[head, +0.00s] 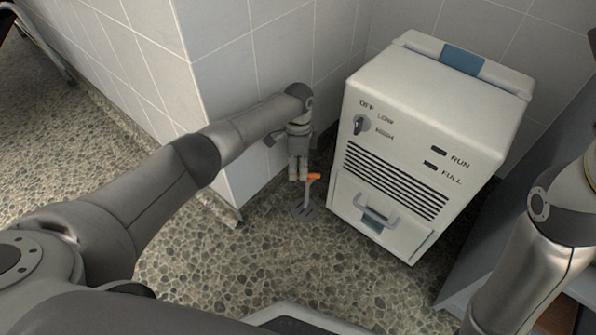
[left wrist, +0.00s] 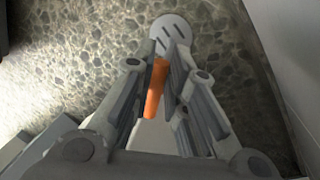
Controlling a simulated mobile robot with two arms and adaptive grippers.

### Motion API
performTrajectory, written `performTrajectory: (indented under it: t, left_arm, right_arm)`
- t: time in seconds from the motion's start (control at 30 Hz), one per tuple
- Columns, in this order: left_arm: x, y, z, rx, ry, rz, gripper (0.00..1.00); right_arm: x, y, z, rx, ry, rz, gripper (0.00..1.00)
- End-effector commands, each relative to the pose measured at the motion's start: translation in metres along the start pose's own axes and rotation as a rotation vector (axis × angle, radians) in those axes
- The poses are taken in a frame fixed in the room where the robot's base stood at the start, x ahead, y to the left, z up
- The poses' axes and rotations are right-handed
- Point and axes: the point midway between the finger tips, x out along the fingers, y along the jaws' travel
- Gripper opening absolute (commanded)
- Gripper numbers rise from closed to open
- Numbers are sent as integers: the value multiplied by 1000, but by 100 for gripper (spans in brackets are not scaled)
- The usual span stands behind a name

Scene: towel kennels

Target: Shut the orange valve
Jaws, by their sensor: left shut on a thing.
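The orange valve handle (head: 313,178) stands on a short grey post with a round grey base (head: 304,209) on the pebbled floor, left of the white machine. My left gripper (head: 300,178) reaches down beside the tiled corner and is at the handle. In the left wrist view the orange handle (left wrist: 156,88) lies between the two fingers of my left gripper (left wrist: 160,75), which are shut on it. The round base (left wrist: 171,33) with dark slots shows beyond the fingertips. Part of the handle is hidden by the fingers. My right arm shows at the right edge, but its gripper is out of view.
The white machine (head: 420,140) with a knob, vents and a drawer handle (head: 376,215) stands close to the right of the valve. The tiled wall corner (head: 215,130) is close on the left. Open pebbled floor (head: 200,265) lies in front.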

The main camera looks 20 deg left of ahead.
Motion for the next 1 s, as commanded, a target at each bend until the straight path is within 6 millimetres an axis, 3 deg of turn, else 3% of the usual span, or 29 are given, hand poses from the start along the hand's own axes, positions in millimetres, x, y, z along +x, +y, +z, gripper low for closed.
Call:
performTrajectory:
  t: [0.4,0.97,1.0]
  left_arm:
    - [-1,-5,-3,205,-37,-1,0]
    - [-2,-6,-3,237,-44,-1,0]
    - [-2,-6,-3,237,-44,-1,19]
  right_arm:
    - [6,-1,-8,-1,31,1,40]
    - [7,-2,-10,-4,37,-7,40]
    - [7,-2,-10,-4,37,-8,40]
